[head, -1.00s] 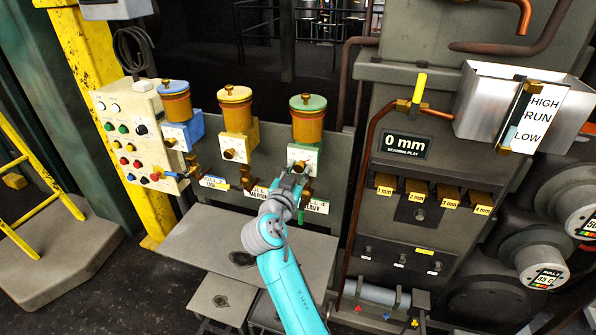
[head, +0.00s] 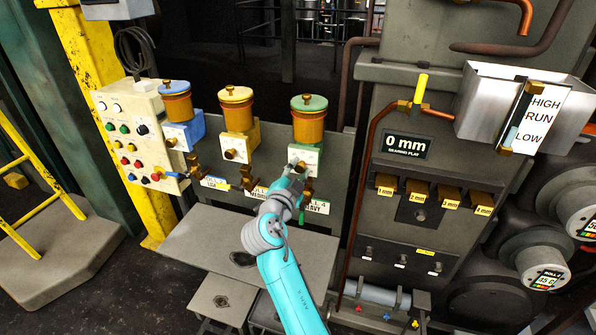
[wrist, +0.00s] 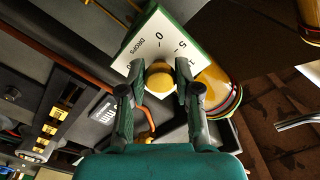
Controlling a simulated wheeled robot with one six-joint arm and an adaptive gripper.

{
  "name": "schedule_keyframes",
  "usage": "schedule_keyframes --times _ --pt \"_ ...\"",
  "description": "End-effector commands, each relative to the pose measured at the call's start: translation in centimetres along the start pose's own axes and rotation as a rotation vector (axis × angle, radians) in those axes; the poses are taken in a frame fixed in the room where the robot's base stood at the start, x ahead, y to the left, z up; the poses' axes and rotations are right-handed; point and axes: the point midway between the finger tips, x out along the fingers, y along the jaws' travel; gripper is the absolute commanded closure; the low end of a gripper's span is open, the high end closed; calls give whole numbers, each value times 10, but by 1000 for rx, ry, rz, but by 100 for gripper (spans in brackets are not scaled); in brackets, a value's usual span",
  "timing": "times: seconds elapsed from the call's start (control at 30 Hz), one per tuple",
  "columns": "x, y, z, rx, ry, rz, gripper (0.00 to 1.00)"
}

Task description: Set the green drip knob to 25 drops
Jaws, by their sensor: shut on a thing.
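The green-lidded oiler (head: 308,118) is the rightmost of three brass oilers on the back panel, above a label ending in "HEAVY". Its white dial plate (wrist: 150,40) with a green edge is tilted in the wrist view and shows "DROPS", "0" and "5"; another number is partly covered. The round brass drip knob (wrist: 158,79) stands out from the plate. My gripper (wrist: 158,92) is shut on this knob, one finger on each side. In the head view, my gripper (head: 298,173) hides most of the knob. I cannot read a pointer setting.
The yellow oiler (head: 238,115) and blue oiler (head: 177,105) stand to the left, with a button panel (head: 135,135) beyond. A grey machine with a "0 mm" display (head: 406,146) and brass blocks (head: 417,193) is to the right. A low grey table (head: 200,250) lies below.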

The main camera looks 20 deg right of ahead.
Motion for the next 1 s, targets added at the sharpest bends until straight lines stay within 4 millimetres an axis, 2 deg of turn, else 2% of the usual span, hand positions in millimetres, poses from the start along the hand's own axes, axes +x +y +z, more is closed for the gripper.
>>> schedule_keyframes --times 0.4,0.43,0.5,0.53,0.87,1.0 --pt "0 2 2 5 -4 4 100" --pt "0 2 2 4 -4 4 65" --pt "0 2 2 4 -4 4 48" --pt "0 2 2 5 -3 3 44" --pt "-2 0 1 6 -2 1 44" --pt "-15 0 1 7 -2 -1 44"
